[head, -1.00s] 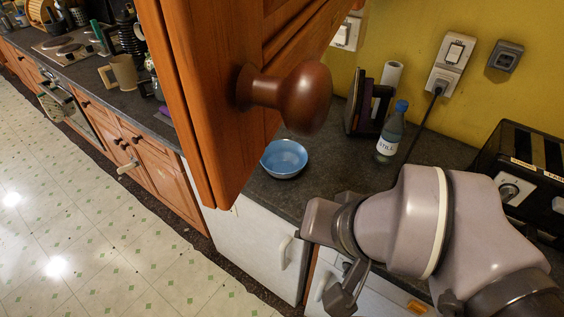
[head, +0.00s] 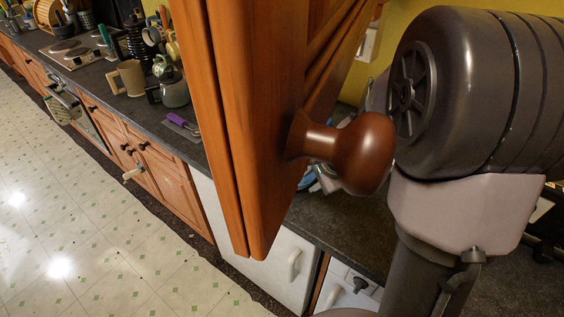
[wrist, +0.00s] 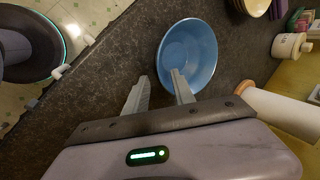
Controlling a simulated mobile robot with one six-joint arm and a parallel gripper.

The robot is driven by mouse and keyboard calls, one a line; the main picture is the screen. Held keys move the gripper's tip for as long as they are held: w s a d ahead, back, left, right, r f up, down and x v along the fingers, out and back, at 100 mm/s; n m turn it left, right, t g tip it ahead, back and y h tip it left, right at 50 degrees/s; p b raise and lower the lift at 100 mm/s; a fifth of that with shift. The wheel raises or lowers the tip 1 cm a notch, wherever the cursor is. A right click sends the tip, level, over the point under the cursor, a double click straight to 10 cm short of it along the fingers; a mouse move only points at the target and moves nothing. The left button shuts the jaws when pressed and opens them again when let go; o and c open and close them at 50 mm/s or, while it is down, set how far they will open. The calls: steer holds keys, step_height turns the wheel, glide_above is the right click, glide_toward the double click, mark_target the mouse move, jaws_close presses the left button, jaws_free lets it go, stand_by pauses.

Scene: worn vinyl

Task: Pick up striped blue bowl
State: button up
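The blue bowl (wrist: 190,48) stands upright on the dark worktop (wrist: 110,70) in the wrist view. Its inside is plain light blue; I cannot make out stripes. My gripper (wrist: 158,84) is open, its two fingers apart at the bowl's near side. The right finger overlaps the near rim and inside of the bowl in the picture. The left finger is outside the bowl, over the worktop. Nothing is held, and I cannot tell whether a finger touches the bowl. In the head view the cabinet door, its knob and my arm hide nearly all of the bowl and the gripper.
An open wooden cabinet door (head: 235,120) with a round knob (head: 355,152) hangs close to my arm. In the wrist view a white cylinder (wrist: 280,110) lies to the right of the bowl, with a cream jar (wrist: 288,46) beyond. Worktop left of the bowl is clear.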

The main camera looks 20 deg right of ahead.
mark_target(307, 183)
steer(key=b+x, duration=0.3)
steer(key=x, duration=0.3)
steer(key=shift+w+f, duration=0.1)
jaws_close()
stand_by(1.1)
